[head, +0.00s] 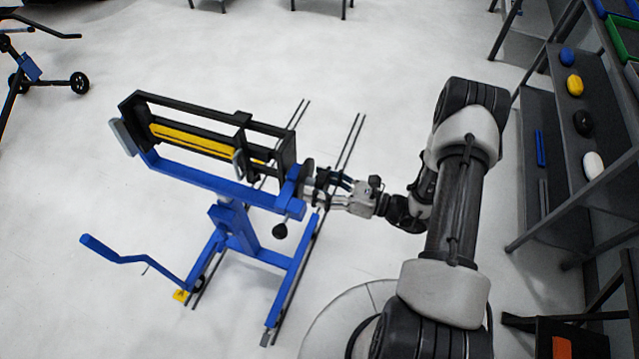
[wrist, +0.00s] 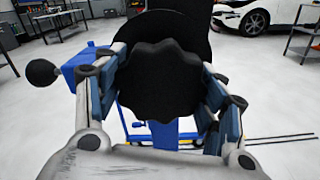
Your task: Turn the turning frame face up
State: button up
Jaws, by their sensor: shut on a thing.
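The turning frame (head: 186,115) is a long black rectangular frame on a blue stand (head: 232,215). It lies tilted in the head view, with a yellow strip (head: 190,142) along its inside. A dark round part sits at the frame's right end. In the wrist view a black scalloped knob (wrist: 160,82) fills the space between my fingers. My gripper (head: 328,188) is shut on this knob, with one finger on each side; the fingers also show in the wrist view (wrist: 160,90). The knob hides most of the frame there.
A black ball (head: 279,231) hangs below the stand's right end. A blue bar (head: 125,259) sticks out at the stand's lower left. Shelves with coloured pieces (head: 574,85) stand at right. Dark lines (head: 347,150) run along the floor. Open white floor surrounds the stand.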

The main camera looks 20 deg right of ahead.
jog(key=shift+m+p, duration=0.4)
jog(key=shift+m, duration=1.8)
jog(key=shift+s+m+p, duration=0.1)
jog(key=shift+m+p, duration=0.25)
jog(key=shift+m, duration=1.75)
jog(key=shift+m+p, duration=0.35)
jog(key=shift+m, duration=1.85)
jog(key=shift+r+m, duration=0.1)
jog(key=shift+m, duration=1.5)
jog(key=shift+a+m, duration=0.1)
jog(key=shift+m, duration=0.4)
jog(key=o, duration=1.3)
